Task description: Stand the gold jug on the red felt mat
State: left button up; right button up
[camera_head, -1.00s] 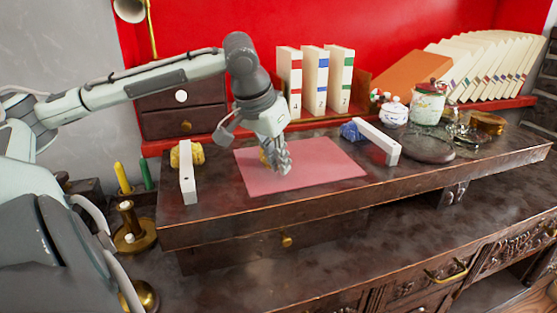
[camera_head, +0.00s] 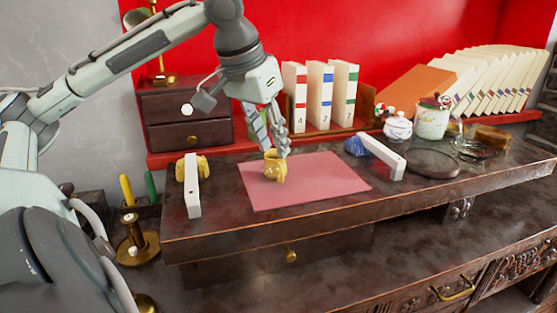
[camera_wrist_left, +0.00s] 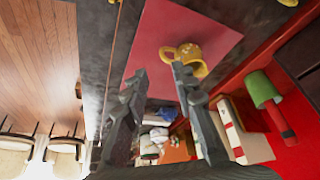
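The gold jug (camera_head: 275,169) stands, apparently upright, on the red felt mat (camera_head: 330,181), near the mat's back left part. My left gripper (camera_head: 274,148) is just above the jug, its fingers spread and nothing held between them. In the left wrist view the two fingers (camera_wrist_left: 159,72) are apart, and the jug (camera_wrist_left: 188,54) shows with its handle beyond the right fingertip, over the mat (camera_wrist_left: 165,28). My right gripper does not show.
A white block (camera_head: 193,188) stands left of the mat in front of a yellow item (camera_head: 203,167). Another white block (camera_head: 383,156) and a blue item (camera_head: 354,146) are on the right. Numbered books (camera_head: 320,95) and a small drawer chest (camera_head: 187,120) stand behind.

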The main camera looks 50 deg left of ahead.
pick_arm(q)
jog(key=shift+v, duration=1.35)
